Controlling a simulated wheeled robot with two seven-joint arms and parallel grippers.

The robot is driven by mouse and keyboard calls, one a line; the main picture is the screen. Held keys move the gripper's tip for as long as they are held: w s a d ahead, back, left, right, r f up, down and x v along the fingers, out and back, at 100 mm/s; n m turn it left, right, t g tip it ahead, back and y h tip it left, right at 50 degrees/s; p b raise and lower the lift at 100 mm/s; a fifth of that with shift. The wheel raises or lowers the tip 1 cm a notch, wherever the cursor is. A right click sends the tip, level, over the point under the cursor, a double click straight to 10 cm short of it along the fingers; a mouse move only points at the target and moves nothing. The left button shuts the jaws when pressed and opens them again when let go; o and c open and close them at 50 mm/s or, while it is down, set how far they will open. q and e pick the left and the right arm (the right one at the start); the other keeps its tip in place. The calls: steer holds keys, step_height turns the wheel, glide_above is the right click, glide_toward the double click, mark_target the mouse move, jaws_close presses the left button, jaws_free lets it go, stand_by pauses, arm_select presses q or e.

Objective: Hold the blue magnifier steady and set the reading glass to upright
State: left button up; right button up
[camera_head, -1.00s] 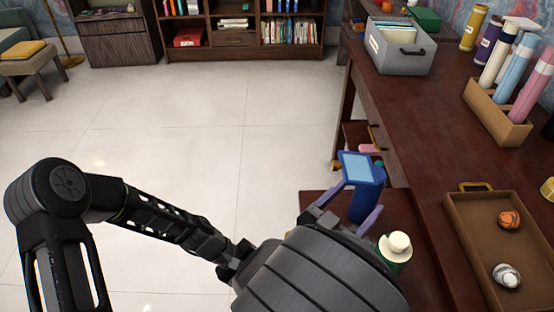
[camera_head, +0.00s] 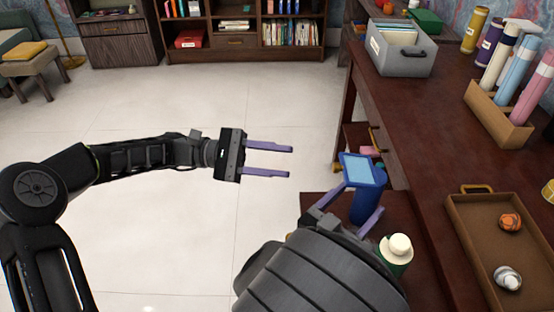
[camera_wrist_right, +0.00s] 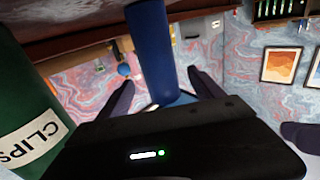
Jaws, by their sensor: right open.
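The blue magnifier (camera_head: 360,172), with a pale blue lens face, stands on the lower dark wooden surface beside the desk. Its blue handle (camera_wrist_right: 152,45) shows in the right wrist view between two dark fingers. My right gripper (camera_head: 362,196) is open, with one purple finger on each side of the magnifier; I cannot tell whether either touches it. My left gripper (camera_head: 290,161) is open and empty, left of the magnifier, its fingers pointing right towards it. A dark purple tip (camera_wrist_right: 300,136) at the right edge of the wrist view may be a left finger.
A green clips container (camera_wrist_right: 25,110) with a cream lid (camera_head: 398,245) stands close to my right gripper. A brown tray (camera_head: 470,235) with an orange ball and a silver item lies on the desk (camera_head: 420,130). A grey file box (camera_head: 400,55) stands at the back.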

steer(key=x, duration=0.8)
steer(key=shift+s, duration=0.1)
jaws_close()
arm_select(q)
steer(key=shift+o, duration=0.5)
steer(key=shift+a+r, duration=0.1)
steer(key=shift+a, duration=0.15)
steer(key=n+t, duration=0.1)
steer(key=n, duration=0.1)
steer(key=s+a+n+t, duration=0.1)
steer(key=n, duration=0.1)
steer(key=s+a+n+t, duration=0.1)
steer(key=n+t, duration=0.1)
steer(key=shift+s+a+r+n, duration=0.15)
steer(key=shift+r+n, duration=0.15)
steer(key=shift+n, duration=0.1)
